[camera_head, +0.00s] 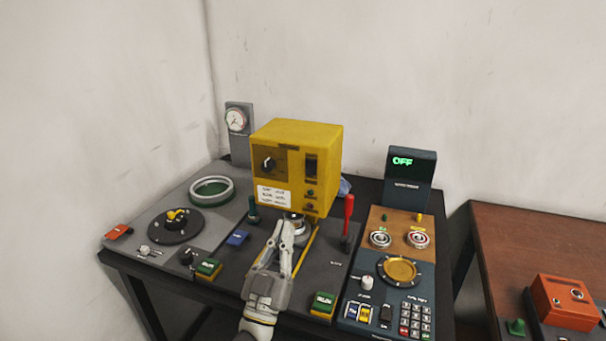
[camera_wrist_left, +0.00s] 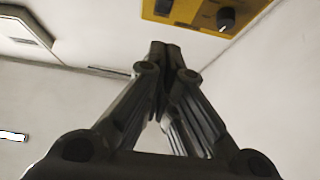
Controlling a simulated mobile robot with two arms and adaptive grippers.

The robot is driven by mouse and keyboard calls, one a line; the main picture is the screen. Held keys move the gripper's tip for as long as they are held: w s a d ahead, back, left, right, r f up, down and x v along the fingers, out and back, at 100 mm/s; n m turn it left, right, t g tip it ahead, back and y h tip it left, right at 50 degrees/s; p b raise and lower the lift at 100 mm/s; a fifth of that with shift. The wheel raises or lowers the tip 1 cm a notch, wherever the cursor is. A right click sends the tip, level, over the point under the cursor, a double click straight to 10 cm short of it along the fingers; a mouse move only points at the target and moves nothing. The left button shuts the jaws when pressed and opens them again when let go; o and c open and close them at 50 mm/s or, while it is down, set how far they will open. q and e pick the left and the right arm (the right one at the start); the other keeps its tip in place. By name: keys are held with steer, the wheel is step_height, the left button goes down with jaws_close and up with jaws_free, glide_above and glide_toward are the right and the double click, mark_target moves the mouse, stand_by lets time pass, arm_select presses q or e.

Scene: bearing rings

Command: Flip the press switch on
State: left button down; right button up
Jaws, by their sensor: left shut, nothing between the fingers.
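The yellow press (camera_head: 277,141) stands at the back of the dark table. Its front panel has a dark rocker-like switch (camera_head: 310,167) at the right, a black knob (camera_head: 268,164) at the left and a white label below. I cannot tell the switch's position. My left gripper (camera_head: 285,223) is shut and empty, in front of and below the panel in the head view. In the left wrist view its fingertips (camera_wrist_left: 165,46) are together, with the press panel (camera_wrist_left: 204,12) at the top, its knob and a dark part showing. My right gripper is not in view.
A red-handled lever (camera_head: 348,217) stands right of the gripper, and a dark green-topped one (camera_head: 253,208) to the left. A display (camera_head: 409,176) reads OFF behind a keypad (camera_head: 415,318). A gauge (camera_head: 237,121) stands at the back left. A brown table is at the right.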

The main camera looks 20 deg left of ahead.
mark_target(310, 167)
arm_select(q)
steer(key=w+f+b+x, duration=0.1)
steer(key=f+b+x, duration=0.1)
steer(key=x, duration=1)
steer(key=shift+w+r, duration=0.3)
steer(key=shift+w, duration=0.25)
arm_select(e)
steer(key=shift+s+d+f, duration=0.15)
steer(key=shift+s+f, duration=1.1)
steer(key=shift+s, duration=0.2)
arm_select(q)
steer(key=shift+d, duration=0.1)
